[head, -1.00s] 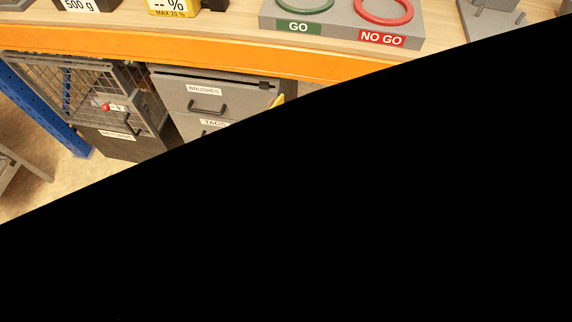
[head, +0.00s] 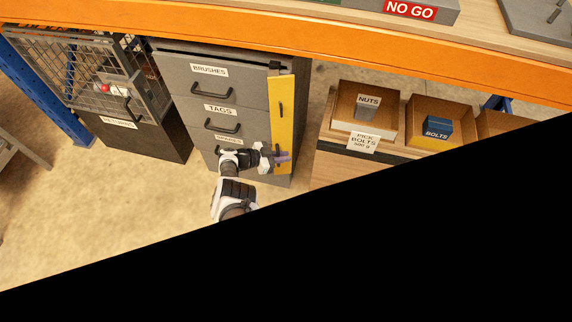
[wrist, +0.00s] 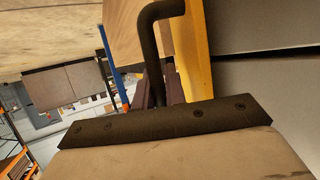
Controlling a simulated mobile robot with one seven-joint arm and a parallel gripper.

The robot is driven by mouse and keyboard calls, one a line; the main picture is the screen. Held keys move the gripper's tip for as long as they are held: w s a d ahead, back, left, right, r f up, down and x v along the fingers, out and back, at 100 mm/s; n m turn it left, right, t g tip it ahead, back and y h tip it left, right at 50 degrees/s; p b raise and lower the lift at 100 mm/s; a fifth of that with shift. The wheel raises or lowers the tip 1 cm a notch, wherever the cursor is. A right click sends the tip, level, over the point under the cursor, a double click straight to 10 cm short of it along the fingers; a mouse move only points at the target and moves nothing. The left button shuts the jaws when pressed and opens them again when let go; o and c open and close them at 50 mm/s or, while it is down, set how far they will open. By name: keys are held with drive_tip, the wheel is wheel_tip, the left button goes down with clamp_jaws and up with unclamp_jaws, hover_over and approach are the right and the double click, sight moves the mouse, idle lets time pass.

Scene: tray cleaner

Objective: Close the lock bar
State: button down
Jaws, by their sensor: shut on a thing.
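The lock bar (head: 287,92) is a tall yellow strip along the right edge of the grey drawer cabinet (head: 185,65). It has dark handles on its face. My gripper (head: 281,157) is at its lower part, with the arm reaching in from the left. In the wrist view, the yellow bar (wrist: 197,65) stands beside the grey drawer fronts. A bent dark handle (wrist: 153,45) runs down between my purplish fingers (wrist: 163,88), which are shut on it. The bar's exact angle to the drawer fronts is hard to tell.
The drawers have dark pull handles (head: 222,126). A wire cage (head: 90,70) stands at the left. The orange bench edge (head: 330,55) runs above. Black covers the bottom of the head view.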

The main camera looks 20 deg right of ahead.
drive_tip(key=m+g+b, duration=0.1)
drive_tip(key=b, duration=0.1)
drive_tip(key=w+m+g+b, duration=0.1)
drive_tip(key=g+b, duration=0.1)
drive_tip(key=b, duration=0.1)
drive_tip(key=shift+w+a+m+b, duration=0.2)
drive_tip(key=shift+a+m+b, duration=0.1)
drive_tip(key=shift+r, duration=0.1)
drive_tip(key=c, duration=1.7)
unclamp_jaws()
drive_tip(key=shift+s+r+p, duration=0.1)
drive_tip(key=shift+r+p, duration=6.15)
drive_tip(key=shift+r, duration=3.75)
